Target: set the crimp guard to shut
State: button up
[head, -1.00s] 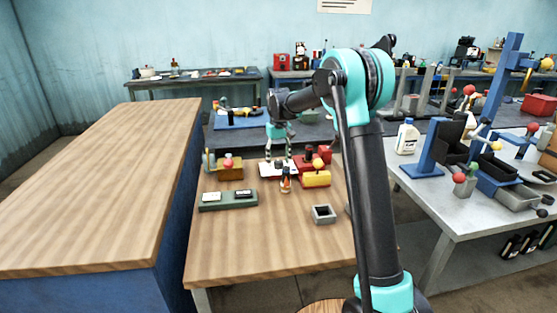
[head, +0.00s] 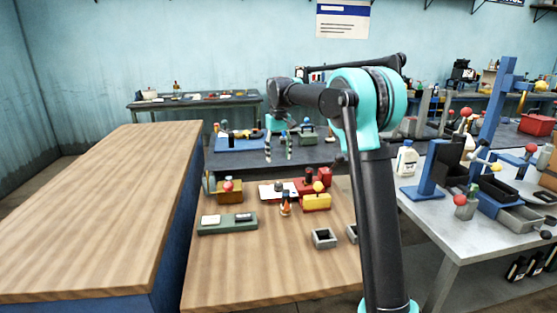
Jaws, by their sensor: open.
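I cannot tell for certain which part is the crimp guard. On the wooden bench, a red device (head: 325,178) stands behind a yellow block (head: 316,202) with a yellow ball above it. A brown-yellow fixture (head: 229,192) with a red ball stands to the left. My gripper (head: 278,157) is open and empty, its two striped fingers pointing down. In the head view it appears above and behind the white plate (head: 268,192), apart from the bench devices. Its exact height and depth are unclear.
A small bottle-like item with an orange part (head: 286,206), a green tray (head: 227,223) and a grey open box (head: 323,238) stand on the bench. The front of the wooden bench (head: 260,275) is clear. A blue frame (head: 425,185) stands on the right table.

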aim_at(316, 201)
jog(key=k, duration=1)
